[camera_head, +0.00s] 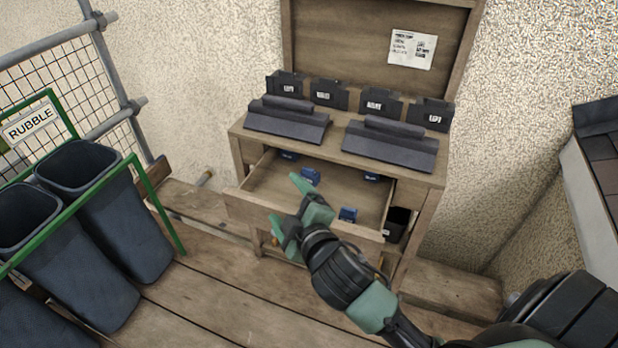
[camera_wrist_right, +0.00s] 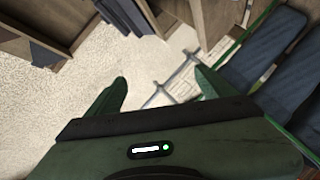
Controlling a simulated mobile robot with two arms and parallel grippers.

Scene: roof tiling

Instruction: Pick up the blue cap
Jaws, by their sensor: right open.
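One blue cap (camera_head: 310,176) is near the drawer's middle, just beyond my right gripper's upper finger. My right gripper (camera_head: 288,204) is open and empty, over the drawer's front area. In the right wrist view its fingers (camera_wrist_right: 161,86) are spread with nothing between them. My left gripper is not in view.
Dark ridge tiles (camera_head: 287,120) and several labelled black bins (camera_head: 328,94) stand on the bench top (camera_head: 336,147). A black container (camera_head: 396,224) is below, right of the drawer. Rubble bins (camera_head: 105,210) in a green frame stand at left. Plank floor lies in front.

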